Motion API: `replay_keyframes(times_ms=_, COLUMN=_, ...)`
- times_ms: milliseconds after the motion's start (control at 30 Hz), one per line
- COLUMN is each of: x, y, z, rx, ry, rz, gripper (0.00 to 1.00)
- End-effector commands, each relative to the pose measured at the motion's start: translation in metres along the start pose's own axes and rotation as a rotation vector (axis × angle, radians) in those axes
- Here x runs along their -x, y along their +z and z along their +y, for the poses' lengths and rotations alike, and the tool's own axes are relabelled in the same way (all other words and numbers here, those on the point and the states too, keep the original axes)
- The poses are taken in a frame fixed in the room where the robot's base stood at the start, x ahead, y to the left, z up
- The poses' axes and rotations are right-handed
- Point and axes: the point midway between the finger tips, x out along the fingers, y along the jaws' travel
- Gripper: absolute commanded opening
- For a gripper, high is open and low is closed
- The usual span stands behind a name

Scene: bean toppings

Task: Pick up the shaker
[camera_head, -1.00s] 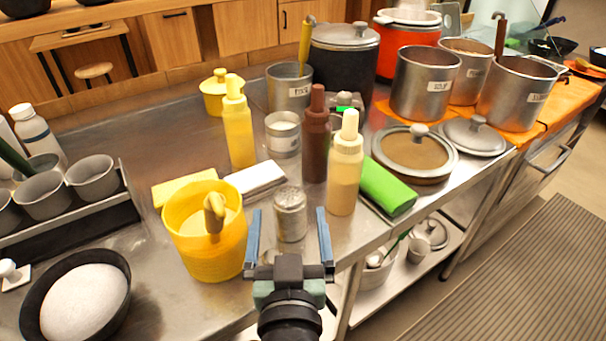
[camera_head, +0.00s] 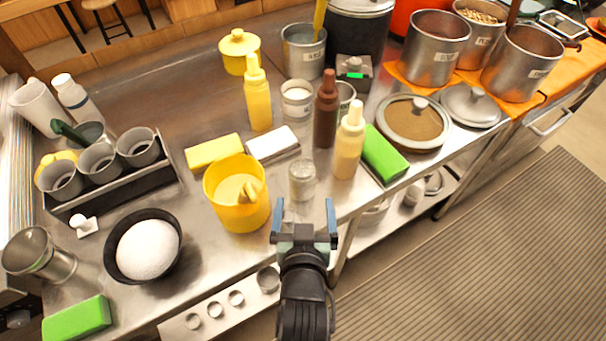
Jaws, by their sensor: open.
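The shaker (camera_head: 302,181) is a small silver metal cylinder with a paler top. It stands upright on the steel counter near its front edge, between the yellow tub and the sauce bottles. My gripper (camera_head: 303,212) is open, with its two blue fingers spread apart and nothing between them. In the picture it sits just below the shaker, on the near side. The fingertips appear apart from the shaker, though the exact distance is hard to tell.
A yellow tub (camera_head: 237,212) stands close left of the shaker. Brown (camera_head: 326,118) and cream (camera_head: 348,150) bottles stand close behind and right. A green block (camera_head: 384,155) lies farther right. A black bowl of white contents (camera_head: 146,248) sits left. Steel pots (camera_head: 436,50) stand at the back right.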

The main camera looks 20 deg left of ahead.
Motion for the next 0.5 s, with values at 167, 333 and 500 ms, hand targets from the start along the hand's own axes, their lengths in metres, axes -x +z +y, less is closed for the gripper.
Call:
replay_keyframes(times_ms=167, x=-0.027, y=-0.001, z=0.000, rx=0.000, ry=0.000, rz=0.001, gripper=1.00)
replay_keyframes(times_ms=333, x=-0.036, y=-0.001, z=-0.001, rx=0.000, ry=0.000, rz=0.000, gripper=1.00)
replay_keyframes(times_ms=500, x=-0.053, y=-0.008, z=-0.005, rx=-0.001, ry=-0.001, rz=0.002, gripper=1.00)
